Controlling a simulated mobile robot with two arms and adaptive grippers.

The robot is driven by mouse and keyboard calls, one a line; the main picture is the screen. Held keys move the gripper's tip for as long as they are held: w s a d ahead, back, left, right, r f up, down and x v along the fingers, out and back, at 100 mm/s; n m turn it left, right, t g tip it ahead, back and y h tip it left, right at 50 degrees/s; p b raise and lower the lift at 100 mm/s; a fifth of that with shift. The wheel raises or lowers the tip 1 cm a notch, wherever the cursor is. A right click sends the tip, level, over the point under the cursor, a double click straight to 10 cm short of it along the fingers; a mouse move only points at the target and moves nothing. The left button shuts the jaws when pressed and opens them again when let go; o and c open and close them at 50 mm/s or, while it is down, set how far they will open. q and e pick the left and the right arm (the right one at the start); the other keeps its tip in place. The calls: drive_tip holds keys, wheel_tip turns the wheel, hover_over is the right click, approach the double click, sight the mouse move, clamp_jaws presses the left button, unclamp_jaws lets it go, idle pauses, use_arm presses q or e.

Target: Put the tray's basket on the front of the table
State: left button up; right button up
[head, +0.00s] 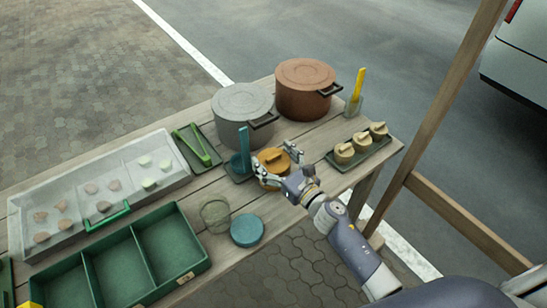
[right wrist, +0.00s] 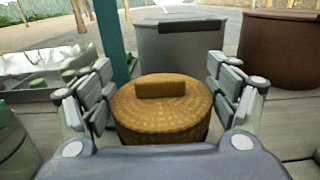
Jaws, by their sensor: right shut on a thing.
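A round woven golden-brown basket (head: 273,158) with a lid and a block-shaped handle is near the table's front right part. It also shows upright in the middle of the right wrist view (right wrist: 160,118). My right gripper (head: 276,161) has its fingers around the basket, one on each side, and is shut on it. A small dark green tray (head: 236,178) lies just left of the basket, with a teal upright utensil (head: 244,148) on it. I cannot tell whether the basket rests on a surface or is slightly raised. My left gripper is not in view.
A grey pot (head: 242,105) and a brown pot (head: 305,90) stand behind. A green tray (head: 375,157) with three lidded pots is to the right. A glass (head: 215,214) and a teal round container (head: 247,231) stand at the front left, near a green divided box (head: 120,262).

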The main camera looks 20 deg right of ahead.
drive_tip(key=o, duration=0.9)
drive_tip(key=shift+f, duration=0.15)
drive_tip(key=o, duration=0.4)
drive_tip(key=shift+o, duration=0.2)
